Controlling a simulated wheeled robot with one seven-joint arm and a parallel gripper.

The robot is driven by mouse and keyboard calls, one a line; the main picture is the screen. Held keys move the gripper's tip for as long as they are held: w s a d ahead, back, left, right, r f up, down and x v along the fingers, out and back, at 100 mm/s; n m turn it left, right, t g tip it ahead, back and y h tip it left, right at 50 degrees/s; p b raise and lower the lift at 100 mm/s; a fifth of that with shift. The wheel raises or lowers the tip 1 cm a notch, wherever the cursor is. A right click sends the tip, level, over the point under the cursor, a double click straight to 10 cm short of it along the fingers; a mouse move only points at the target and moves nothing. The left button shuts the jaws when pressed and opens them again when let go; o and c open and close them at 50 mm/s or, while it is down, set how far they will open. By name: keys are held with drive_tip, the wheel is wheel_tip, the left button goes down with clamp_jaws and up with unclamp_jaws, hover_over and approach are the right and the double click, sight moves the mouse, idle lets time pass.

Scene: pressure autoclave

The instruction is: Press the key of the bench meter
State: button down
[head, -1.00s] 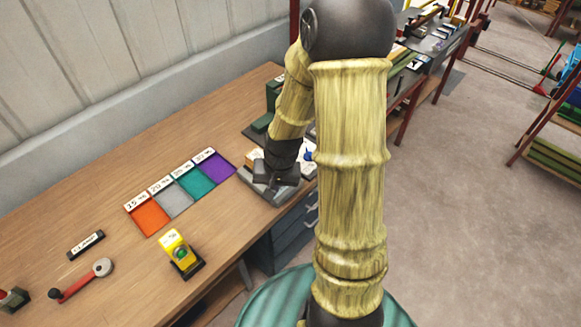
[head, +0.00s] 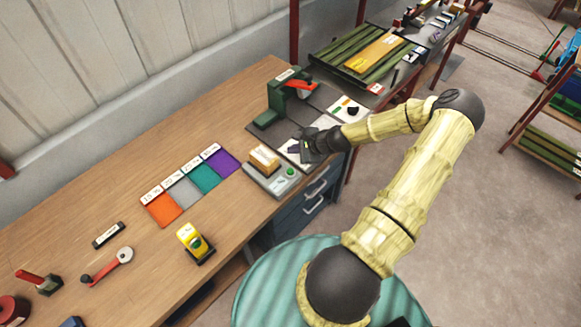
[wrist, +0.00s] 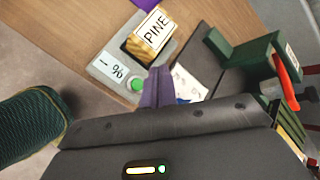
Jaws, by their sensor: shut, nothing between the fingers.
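The bench meter (head: 262,184) is a grey box near the table's front edge. A wooden block (head: 264,158) lies on it; in the wrist view the block (wrist: 150,36) has a label reading PINE. The meter's key (head: 290,172) is a round green button; in the wrist view the key (wrist: 137,86) sits beside a white display (wrist: 112,67) with a % sign. My gripper (head: 301,149) is shut and empty, beyond and to the right of the key, over a white sheet. In the wrist view its fingertips (wrist: 158,72) appear just right of the key, apart from it.
A green press (head: 274,103) with a red lever (head: 300,86) stands behind my gripper. Colored trays (head: 163,210) lie left of the meter. A yellow device (head: 190,238) and a red-handled crank (head: 107,267) are farther left. Bare table lies between them.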

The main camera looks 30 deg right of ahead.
sight(293, 172)
drive_tip(key=shift+f, duration=0.1)
wheel_tip(293, 172, down, 9)
drive_tip(key=b, duration=0.6)
drive_tip(key=shift+b, duration=0.3)
idle(1.8)
drive_tip(key=shift+f, duration=0.3)
drive_tip(key=shift+f+b, duration=0.45)
drive_tip(key=shift+b, duration=0.1)
idle(0.8)
drive_tip(key=shift+r, duration=0.15)
drive_tip(key=shift+r+p, duration=0.65)
drive_tip(key=shift+r, duration=0.1)
drive_tip(key=shift+r+p, duration=1.8)
drive_tip(key=shift+r, duration=0.75)
